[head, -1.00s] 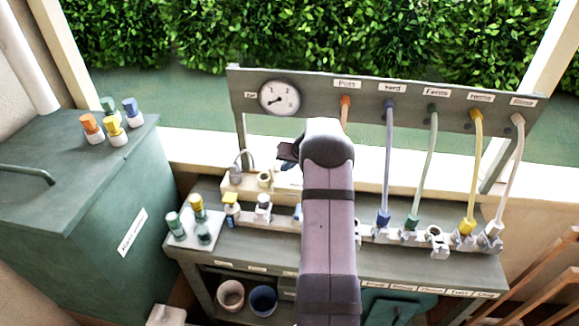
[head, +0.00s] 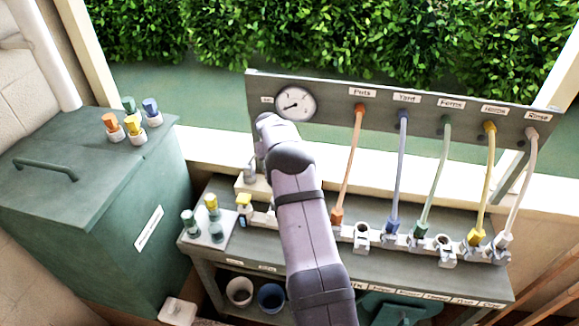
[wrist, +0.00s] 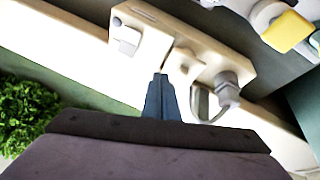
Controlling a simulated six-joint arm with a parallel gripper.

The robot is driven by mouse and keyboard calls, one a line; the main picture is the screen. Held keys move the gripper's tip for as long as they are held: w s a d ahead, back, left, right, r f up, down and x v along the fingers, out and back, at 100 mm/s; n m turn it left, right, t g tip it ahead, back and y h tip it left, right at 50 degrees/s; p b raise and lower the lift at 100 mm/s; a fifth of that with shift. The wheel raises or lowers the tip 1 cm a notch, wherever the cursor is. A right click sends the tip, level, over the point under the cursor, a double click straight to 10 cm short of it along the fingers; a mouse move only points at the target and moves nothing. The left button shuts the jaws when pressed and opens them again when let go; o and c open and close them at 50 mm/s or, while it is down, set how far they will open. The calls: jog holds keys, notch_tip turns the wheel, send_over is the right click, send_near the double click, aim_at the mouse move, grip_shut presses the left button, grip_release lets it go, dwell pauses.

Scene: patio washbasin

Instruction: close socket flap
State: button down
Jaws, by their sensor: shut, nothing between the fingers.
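A cream socket block (wrist: 212,52) crosses the upper middle of the wrist view. It bears a pale switch-like piece (wrist: 126,42), a cream raised part (wrist: 184,66) that may be the flap, and a grey plug (wrist: 228,88) with a looped cable. I cannot tell how far the flap stands open. My gripper (wrist: 160,78) is shut and empty, its dark fingertips at the block's near edge beside the raised part; contact is unclear.
A bench (head: 400,262) carries a row of valves and coloured hoses below a labelled board (head: 460,112) with a gauge (head: 295,104). A green cabinet (head: 90,190) with capped fittings stands at left. A small tray (head: 222,240) holds several more fittings.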

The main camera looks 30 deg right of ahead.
jog(key=shift+w+a+f+b, duration=0.3)
jog(key=shift+w+a+b, duration=0.2)
jog(key=shift+b, duration=0.3)
jog(key=shift+w+a+f+b, duration=0.25)
jog(key=shift+w+a+b, duration=0.25)
jog(key=shift+b, duration=0.3)
jog(key=shift+w+a+f+b, duration=0.25)
jog(key=shift+w+a+b, duration=0.2)
jog(key=shift+w+a+f+b, duration=0.55)
jog(key=shift+a+f, duration=0.05)
jog(key=shift+a, duration=0.05)
jog(key=shift+a+f, duration=0.35)
jog(key=shift+f, duration=0.05)
jog(key=shift+r, duration=0.2)
jog(key=shift+w+r+p, duration=0.2)
jog(key=shift+r+p, duration=0.3)
jog(key=shift+r, duration=0.2)
jog(key=shift+r, duration=0.1)
